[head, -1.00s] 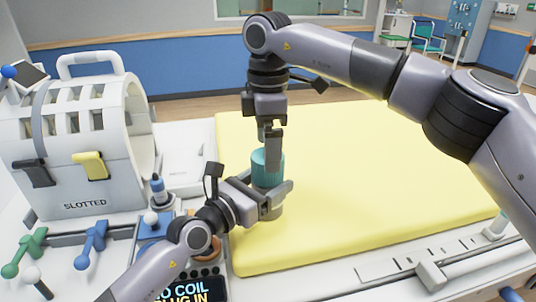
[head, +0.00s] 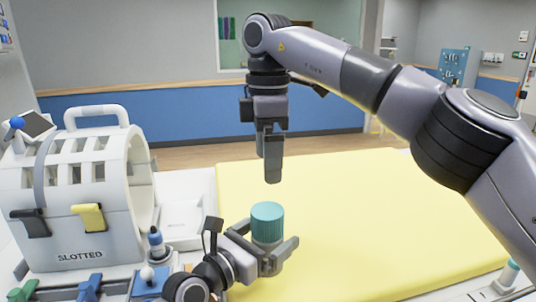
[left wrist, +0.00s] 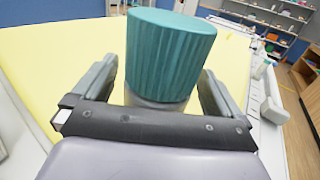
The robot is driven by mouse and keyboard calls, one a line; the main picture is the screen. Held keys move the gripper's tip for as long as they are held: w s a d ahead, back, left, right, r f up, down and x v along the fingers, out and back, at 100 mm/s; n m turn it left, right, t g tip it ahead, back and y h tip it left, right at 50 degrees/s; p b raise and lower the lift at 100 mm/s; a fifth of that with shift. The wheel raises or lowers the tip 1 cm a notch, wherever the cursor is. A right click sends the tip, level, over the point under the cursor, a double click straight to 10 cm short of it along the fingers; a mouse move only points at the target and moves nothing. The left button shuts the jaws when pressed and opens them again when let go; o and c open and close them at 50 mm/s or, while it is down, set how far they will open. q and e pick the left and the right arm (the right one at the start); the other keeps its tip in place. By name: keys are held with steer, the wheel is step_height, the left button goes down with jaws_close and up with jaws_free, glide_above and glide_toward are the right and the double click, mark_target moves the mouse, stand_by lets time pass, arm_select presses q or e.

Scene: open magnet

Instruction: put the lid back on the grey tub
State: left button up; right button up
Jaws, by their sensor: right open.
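The teal ribbed lid (head: 267,222) sits on top of the grey tub, looking level; it fills the middle of the left wrist view (left wrist: 168,52). Only a little of the grey tub (left wrist: 155,98) shows under the lid, between the fingers.
The yellow pad (head: 370,215) is broad and clear to the right and behind. A white slotted coil housing (head: 75,215) stands at the left.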

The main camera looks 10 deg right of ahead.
arm_select(q)
steer(key=shift+a+f, duration=0.1)
steer(key=shift+s+a, duration=0.2)
steer(key=shift+p+v, duration=0.55)
steer(key=shift+v, duration=2.7)
